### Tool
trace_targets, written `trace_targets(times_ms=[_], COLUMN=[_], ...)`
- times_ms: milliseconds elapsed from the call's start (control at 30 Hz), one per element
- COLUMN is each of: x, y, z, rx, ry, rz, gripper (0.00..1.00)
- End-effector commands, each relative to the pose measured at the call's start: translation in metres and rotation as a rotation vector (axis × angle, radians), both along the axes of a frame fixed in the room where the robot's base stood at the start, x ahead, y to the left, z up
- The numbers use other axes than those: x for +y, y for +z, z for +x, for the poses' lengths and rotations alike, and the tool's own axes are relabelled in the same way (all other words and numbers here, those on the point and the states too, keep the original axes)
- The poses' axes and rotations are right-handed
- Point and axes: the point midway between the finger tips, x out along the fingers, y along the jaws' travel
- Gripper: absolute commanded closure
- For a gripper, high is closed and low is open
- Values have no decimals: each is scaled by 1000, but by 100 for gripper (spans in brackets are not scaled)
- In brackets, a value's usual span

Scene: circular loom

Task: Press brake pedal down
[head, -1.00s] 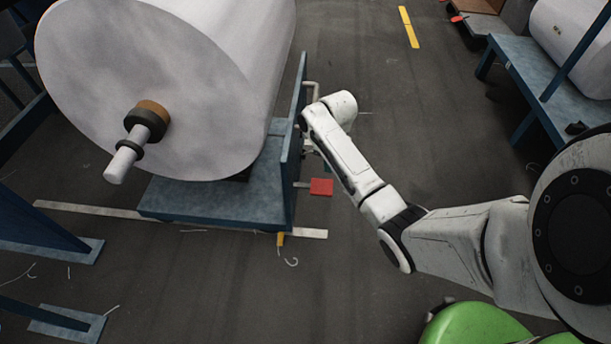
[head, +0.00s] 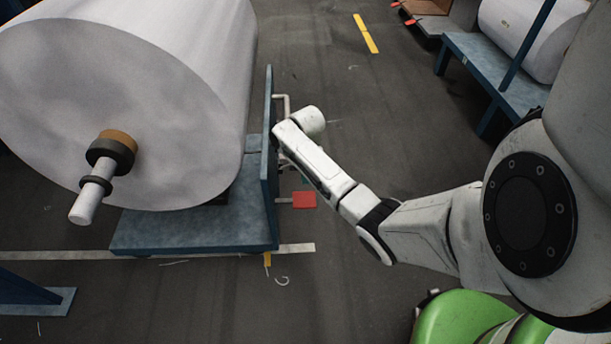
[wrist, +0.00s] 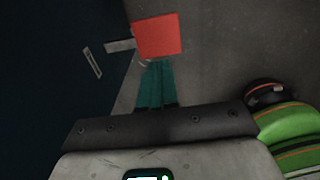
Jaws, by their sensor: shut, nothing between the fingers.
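The red brake pedal (head: 304,200) is a flat square plate on a short arm at the right side of the blue roll stand (head: 190,230), low above the floor. It shows whole at the top of the wrist view (wrist: 158,36). My gripper's teal fingers (wrist: 157,66) are together and empty, with their tips at the pedal's lower edge in that picture. I cannot tell whether they touch it. In the head view my arm hides most of the gripper; only a bit of teal shows just above the pedal.
A large white roll (head: 120,110) with a protruding shaft rests on the stand. The stand's upright blue side plate (head: 270,160) is close to my arm. A second blue stand (head: 495,75) with a roll is at upper right. The dark floor between the stands is mostly clear.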

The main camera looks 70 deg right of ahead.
Motion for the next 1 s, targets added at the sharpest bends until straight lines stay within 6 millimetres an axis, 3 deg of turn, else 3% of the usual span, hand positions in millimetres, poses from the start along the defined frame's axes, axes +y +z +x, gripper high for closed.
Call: trace_targets(times_ms=[33, 100, 400, 600, 1000], x=[0, 0, 0, 0, 0], y=[-17, -31, -81, -94, -95], z=[-1, 0, 0, 0, 1], rx=[2, 2, 1, 1, 0], ry=[-1, 0, -2, -2, -2], rz=[0, 0, 0, -1, -1], gripper=[100, 100, 100, 100, 100])
